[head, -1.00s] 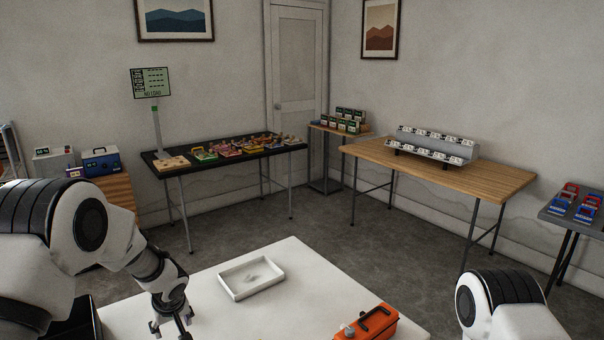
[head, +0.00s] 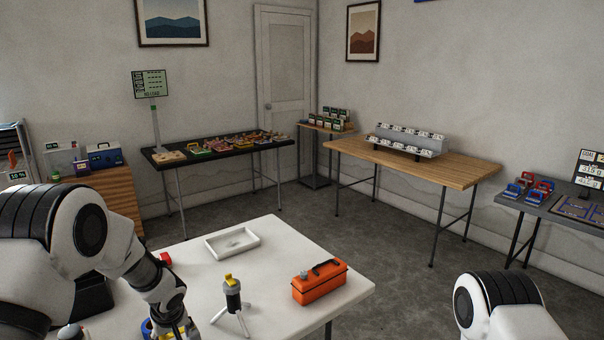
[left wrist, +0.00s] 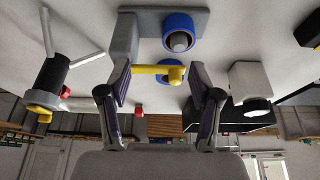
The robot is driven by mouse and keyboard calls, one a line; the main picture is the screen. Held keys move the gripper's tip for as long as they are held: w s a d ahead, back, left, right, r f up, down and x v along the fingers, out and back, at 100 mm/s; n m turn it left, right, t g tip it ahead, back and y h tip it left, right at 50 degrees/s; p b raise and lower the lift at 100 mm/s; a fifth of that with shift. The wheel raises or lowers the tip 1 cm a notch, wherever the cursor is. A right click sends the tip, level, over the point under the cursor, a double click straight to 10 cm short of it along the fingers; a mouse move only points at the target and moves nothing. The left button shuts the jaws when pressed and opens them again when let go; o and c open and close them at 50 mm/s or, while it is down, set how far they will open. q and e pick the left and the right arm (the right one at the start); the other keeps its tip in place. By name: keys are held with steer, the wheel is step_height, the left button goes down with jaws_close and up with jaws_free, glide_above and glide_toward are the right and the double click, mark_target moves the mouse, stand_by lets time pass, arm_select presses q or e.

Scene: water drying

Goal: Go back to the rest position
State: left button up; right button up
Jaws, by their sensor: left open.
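In the left wrist view my left gripper (left wrist: 158,70) has its two fingers spread apart. A yellow bar (left wrist: 150,69) shows in the gap between them, in front of a grey device with blue rings (left wrist: 179,27); I cannot tell if a finger touches it. In the head view my left arm reaches down over the white table (head: 275,265), and the gripper is largely hidden at the bottom edge. The blue-and-yellow part (head: 147,328) shows beside it. Only an upper piece of my right arm shows at lower right; the right gripper is out of view.
A black tripod device (head: 232,296) with a yellow top, an orange case (head: 320,284) and a white tray (head: 207,248) stand on the white table. Open floor lies beyond it. A black table (head: 188,161) and a wooden table (head: 455,172) stand further back.

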arm_select(q)
steer(key=shift+m+g+h, duration=0.4)
steer(key=shift+m+h, duration=0.2)
steer(key=shift+h, duration=0.1)
steer(key=s+f, duration=0.1)
steer(key=f, duration=0.1)
steer(key=s+d+f, duration=0.1)
steer(key=f, duration=0.1)
steer(key=s+f, duration=0.2)
steer(key=f, duration=0.1)
steer(key=shift+s+d+f, duration=0.1)
steer(key=shift+d, duration=0.3)
steer(key=s+d+f+m+g+h, duration=0.1)
steer(key=s+d+f, duration=0.1)
steer(key=s+f, duration=0.45)
steer(key=s+d+f+m+g+h, duration=0.1)
steer(key=s+d+f, duration=0.15)
steer(key=s, duration=0.65)
steer(key=s+f+m, duration=0.1)
steer(key=s, duration=0.8)
steer(key=s+a+m+y, duration=0.1)
steer(key=s+m, duration=0.1)
steer(key=s, duration=0.7)
steer(key=shift+a+f+g, duration=0.3)
steer(key=shift+f, duration=0.1)
steer(key=shift+c, duration=0.3)
